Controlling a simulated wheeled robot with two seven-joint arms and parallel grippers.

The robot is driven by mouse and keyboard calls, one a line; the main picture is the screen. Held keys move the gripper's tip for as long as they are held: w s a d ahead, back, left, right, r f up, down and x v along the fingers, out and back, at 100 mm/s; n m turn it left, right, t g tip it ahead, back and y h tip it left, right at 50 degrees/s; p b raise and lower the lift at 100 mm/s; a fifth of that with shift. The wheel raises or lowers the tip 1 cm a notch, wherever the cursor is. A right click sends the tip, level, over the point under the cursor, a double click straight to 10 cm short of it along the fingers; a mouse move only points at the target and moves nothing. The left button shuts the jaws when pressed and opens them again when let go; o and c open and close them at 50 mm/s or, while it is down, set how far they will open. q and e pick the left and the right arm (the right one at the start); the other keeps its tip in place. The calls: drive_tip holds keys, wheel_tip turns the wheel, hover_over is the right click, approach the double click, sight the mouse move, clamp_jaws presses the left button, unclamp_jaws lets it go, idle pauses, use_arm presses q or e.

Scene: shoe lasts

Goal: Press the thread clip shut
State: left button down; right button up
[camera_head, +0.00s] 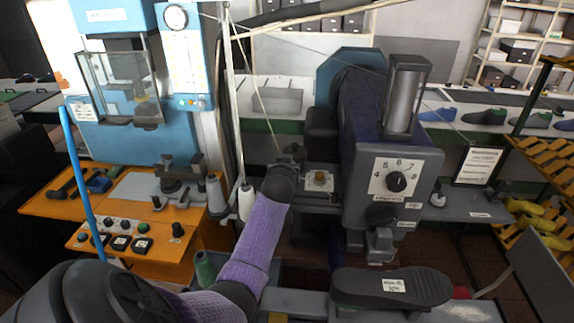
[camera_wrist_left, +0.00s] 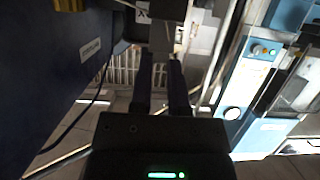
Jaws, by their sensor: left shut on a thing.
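My left arm in its purple sleeve reaches up from the lower left in the head view. Its gripper (camera_head: 292,155) is at the left side of the grey machine, by a small dark part where a pale thread (camera_head: 262,105) comes down. The thread clip is mostly hidden there by my gripper and wrist. In the left wrist view my two dark fingers (camera_wrist_left: 162,85) are shut on a small grey piece (camera_wrist_left: 162,38), which I take to be the thread clip; its exact state is too dark to tell. My right gripper is not in view.
The grey machine (camera_head: 396,215) with a numbered dial (camera_head: 396,182) stands right of my gripper. A thread cone (camera_head: 246,202) and pole stand to its left, beside an orange bench (camera_head: 60,205). A yellow rack (camera_head: 548,150) is far right.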

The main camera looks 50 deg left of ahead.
use_arm(q)
drive_tip(key=shift+s+d+f+t+y+b, duration=0.3)
drive_tip(key=shift+t+y+b, duration=0.35)
drive_tip(key=shift+b, duration=0.7)
drive_tip(key=shift+a+f, duration=0.1)
drive_tip(key=c, duration=0.6)
unclamp_jaws()
drive_tip(key=v, duration=1)
